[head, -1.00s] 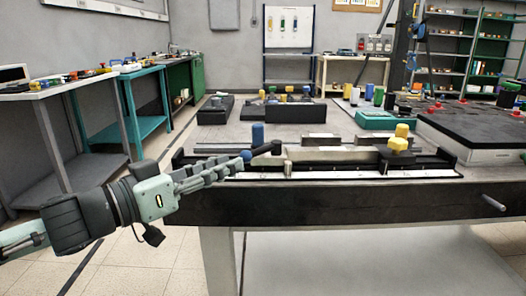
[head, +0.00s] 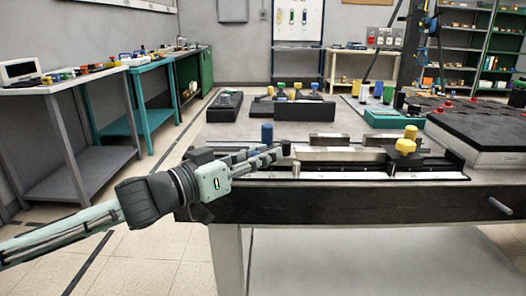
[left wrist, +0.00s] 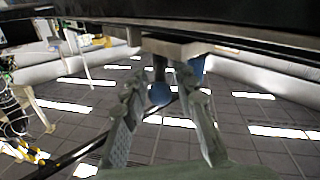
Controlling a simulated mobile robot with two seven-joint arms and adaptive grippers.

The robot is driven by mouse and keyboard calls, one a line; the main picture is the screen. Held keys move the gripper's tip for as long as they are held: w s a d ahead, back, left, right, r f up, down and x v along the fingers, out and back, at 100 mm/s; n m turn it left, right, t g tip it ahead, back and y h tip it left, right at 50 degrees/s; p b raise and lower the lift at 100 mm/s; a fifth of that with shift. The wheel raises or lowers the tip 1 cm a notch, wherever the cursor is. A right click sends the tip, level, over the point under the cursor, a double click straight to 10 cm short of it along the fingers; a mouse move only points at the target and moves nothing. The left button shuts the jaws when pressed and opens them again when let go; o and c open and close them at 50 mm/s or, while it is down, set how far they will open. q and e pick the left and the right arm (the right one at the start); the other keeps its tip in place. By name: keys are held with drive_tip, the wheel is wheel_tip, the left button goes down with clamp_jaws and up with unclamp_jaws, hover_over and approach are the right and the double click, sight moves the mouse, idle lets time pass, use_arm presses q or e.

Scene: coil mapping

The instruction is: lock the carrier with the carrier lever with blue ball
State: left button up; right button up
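The carrier (head: 345,155) is a long metal block on a black-edged fixture at the table's front edge. The carrier lever's blue ball (left wrist: 158,94) shows in the left wrist view on a dark stem, in the gap between my fingers. In the head view my gripper mostly covers this ball. My left gripper (head: 272,158) reaches in from the left at the fixture's left end. Its fingers (left wrist: 163,105) are apart on both sides of the ball; contact is not clear. A taller blue knob (head: 267,133) stands just behind the gripper. My right gripper is not in view.
A black-topped case (head: 480,130) is at the right of the table (head: 240,130). Black bins (head: 295,110) and a teal tray (head: 395,119) stand farther back. The floor left of the table is clear.

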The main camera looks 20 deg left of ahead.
use_arm(q)
drive_tip(key=shift+w+d, duration=0.1)
drive_tip(key=shift+w, duration=0.05)
clamp_jaws()
idle(0.6)
